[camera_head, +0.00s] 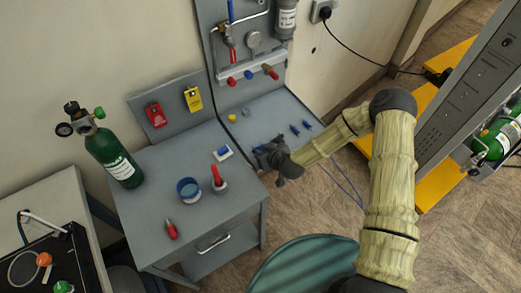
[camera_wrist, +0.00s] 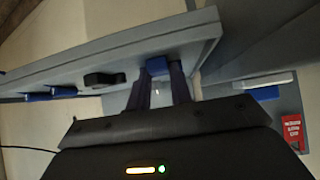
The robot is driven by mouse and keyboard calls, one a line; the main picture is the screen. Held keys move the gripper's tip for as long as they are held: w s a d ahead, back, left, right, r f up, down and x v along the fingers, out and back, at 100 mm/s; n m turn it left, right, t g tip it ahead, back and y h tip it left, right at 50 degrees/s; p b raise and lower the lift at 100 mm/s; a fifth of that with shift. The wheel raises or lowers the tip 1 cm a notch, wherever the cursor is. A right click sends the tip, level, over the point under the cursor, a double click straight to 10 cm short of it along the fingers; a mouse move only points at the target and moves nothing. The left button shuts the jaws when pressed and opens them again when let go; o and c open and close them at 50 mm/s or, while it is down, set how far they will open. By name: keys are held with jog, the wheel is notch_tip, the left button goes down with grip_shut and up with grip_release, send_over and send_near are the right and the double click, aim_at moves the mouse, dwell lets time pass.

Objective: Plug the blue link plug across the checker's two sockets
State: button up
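In the wrist view a small blue block, which I take for the blue link plug (camera_wrist: 158,66), sits between the tips of my gripper (camera_wrist: 161,80). The two dark fingers lie close against its sides, shut on it. It overlaps the edge of a grey panel. In the head view my gripper (camera_head: 268,153) is low over the right rear corner of the grey cabinet, and the plug is hidden there. A white box with a blue part, perhaps the checker (camera_head: 222,153), lies on the cabinet top left of my gripper; a similar box (camera_wrist: 265,85) shows right in the wrist view. Its sockets cannot be made out.
A blue cup (camera_head: 188,190), a red-handled tool (camera_head: 217,178) and a red item (camera_head: 171,229) stand on the cabinet top (camera_head: 150,210). A green cylinder (camera_head: 115,157) stands at left. A gauge panel (camera_head: 240,60) rises behind.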

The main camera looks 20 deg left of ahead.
grip_shut()
jog(key=shift+r+p, duration=1.75)
jog(key=shift+r, duration=0.75)
jog(key=s+d+r+p, duration=0.5)
jog(key=s+d+r, duration=0.1)
jog(key=s+d, duration=0.5)
jog(key=shift+d, duration=0.35)
jog(key=shift+w, duration=0.15)
